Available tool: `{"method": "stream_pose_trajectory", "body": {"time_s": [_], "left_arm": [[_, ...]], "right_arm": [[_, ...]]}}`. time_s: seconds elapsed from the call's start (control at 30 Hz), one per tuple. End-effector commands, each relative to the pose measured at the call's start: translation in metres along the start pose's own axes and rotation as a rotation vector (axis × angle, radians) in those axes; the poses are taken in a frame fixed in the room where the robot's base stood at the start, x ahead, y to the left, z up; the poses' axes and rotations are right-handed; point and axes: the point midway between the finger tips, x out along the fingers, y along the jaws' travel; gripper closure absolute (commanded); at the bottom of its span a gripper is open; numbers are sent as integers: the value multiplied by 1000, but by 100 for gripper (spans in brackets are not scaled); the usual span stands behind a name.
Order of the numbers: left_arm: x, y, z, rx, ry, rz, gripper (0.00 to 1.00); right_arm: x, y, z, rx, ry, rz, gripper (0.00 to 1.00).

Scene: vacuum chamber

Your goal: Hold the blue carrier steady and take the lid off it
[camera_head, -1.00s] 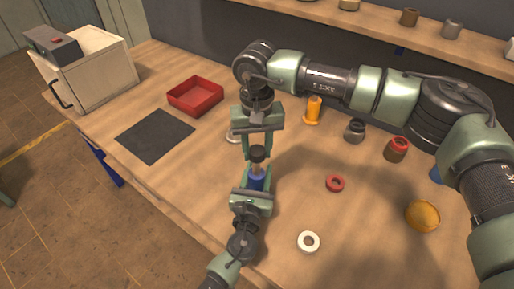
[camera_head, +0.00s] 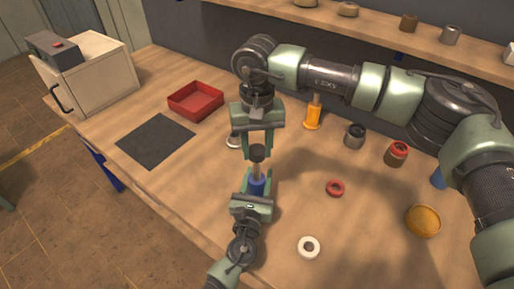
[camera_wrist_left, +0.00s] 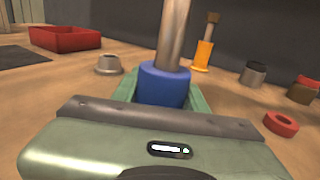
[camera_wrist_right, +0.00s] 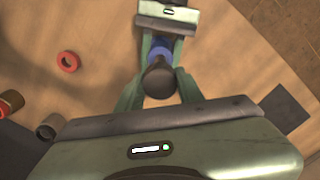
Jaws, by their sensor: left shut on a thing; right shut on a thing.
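The blue carrier (camera_head: 257,188) stands upright between my two grippers, with a pale metal stem (camera_head: 257,171) rising from it to a dark round lid top (camera_head: 257,153). My left gripper (camera_head: 256,186) is shut on the blue body from the near side. The blue body and stem fill the middle of the left wrist view (camera_wrist_left: 165,86). My right gripper (camera_head: 258,150) comes from above and is shut on the dark lid top, which also shows between its fingers in the right wrist view (camera_wrist_right: 159,80). I cannot tell whether the stem belongs to the lid.
A red tray (camera_head: 196,101), dark mat (camera_head: 155,140) and white oven-like box (camera_head: 98,78) are at the left. A small metal part (camera_head: 234,141) sits close behind.

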Motion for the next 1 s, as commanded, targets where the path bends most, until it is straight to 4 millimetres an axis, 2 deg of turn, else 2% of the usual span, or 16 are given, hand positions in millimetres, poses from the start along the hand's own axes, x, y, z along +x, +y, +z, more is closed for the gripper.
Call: {"method": "stream_pose_trajectory", "body": {"time_s": [0.17, 0.43, 0.67, 0.7, 0.77, 1.0], "left_arm": [[0, 0, 0, 0, 1, 0, 100], [0, 0, -1, 0, 1, 0, 100], [0, 0, 0, 0, 1, 0, 100], [0, 0, 0, 0, 1, 0, 49], [0, 0, 0, 0, 1, 0, 32], [0, 0, 0, 0, 0, 0, 32]], "right_arm": [[-6, 0, 0, 0, 1, 0, 100], [-37, 0, -1, 0, 2, 0, 100], [-40, 0, 0, 0, 0, 0, 100], [-40, 0, 0, 0, 0, 0, 100], [-40, 0, 0, 0, 0, 0, 100], [-40, 0, 0, 0, 0, 0, 100]]}}
